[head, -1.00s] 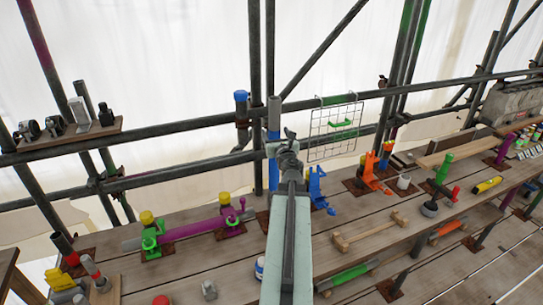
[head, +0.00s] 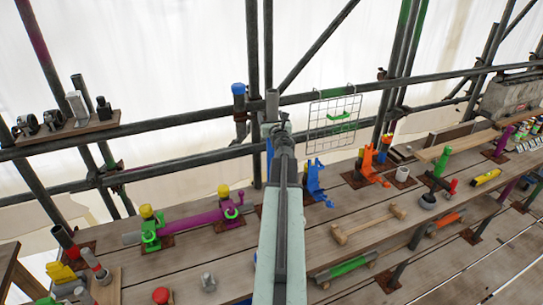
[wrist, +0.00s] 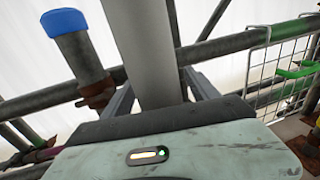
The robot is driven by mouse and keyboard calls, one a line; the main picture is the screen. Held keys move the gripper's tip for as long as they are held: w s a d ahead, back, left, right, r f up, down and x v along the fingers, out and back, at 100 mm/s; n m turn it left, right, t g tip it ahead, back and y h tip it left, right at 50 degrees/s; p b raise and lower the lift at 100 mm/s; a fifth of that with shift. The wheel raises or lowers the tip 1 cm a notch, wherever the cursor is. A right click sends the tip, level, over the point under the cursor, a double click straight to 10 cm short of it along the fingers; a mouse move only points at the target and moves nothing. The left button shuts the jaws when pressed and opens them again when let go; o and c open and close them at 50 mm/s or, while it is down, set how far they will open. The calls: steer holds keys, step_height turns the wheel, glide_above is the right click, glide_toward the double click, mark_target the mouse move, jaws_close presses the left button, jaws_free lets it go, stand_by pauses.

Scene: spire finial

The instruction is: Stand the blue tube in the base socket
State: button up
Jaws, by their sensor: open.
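An upright tube, blue below (head: 269,155) with a bare grey upper end (head: 272,104), stands behind my arm at the rail. My arm hides most of its lower part. My gripper (head: 279,135) is at the tube in the head view, its fingertips hard to make out there. In the wrist view the grey part of the tube (wrist: 140,40) rises between the spread fingers of my gripper (wrist: 162,92). I cannot tell whether either finger touches it. The base socket is not clearly seen; the foot of the tube is hidden behind my arm.
A blue-capped pipe (head: 239,100) stands close left of the tube, also in the wrist view (wrist: 80,50). A wire rack (head: 333,118) hangs at right. A blue bracket (head: 316,183) and orange bracket (head: 370,163) stand on the planks. A purple tube (head: 195,219) lies in green clamps.

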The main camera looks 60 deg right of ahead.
mark_target(271, 92)
jaws_close()
step_height(271, 92, up, 10)
steer(key=p, duration=1)
steer(key=shift+r, duration=0.15)
steer(key=shift+w, duration=0.1)
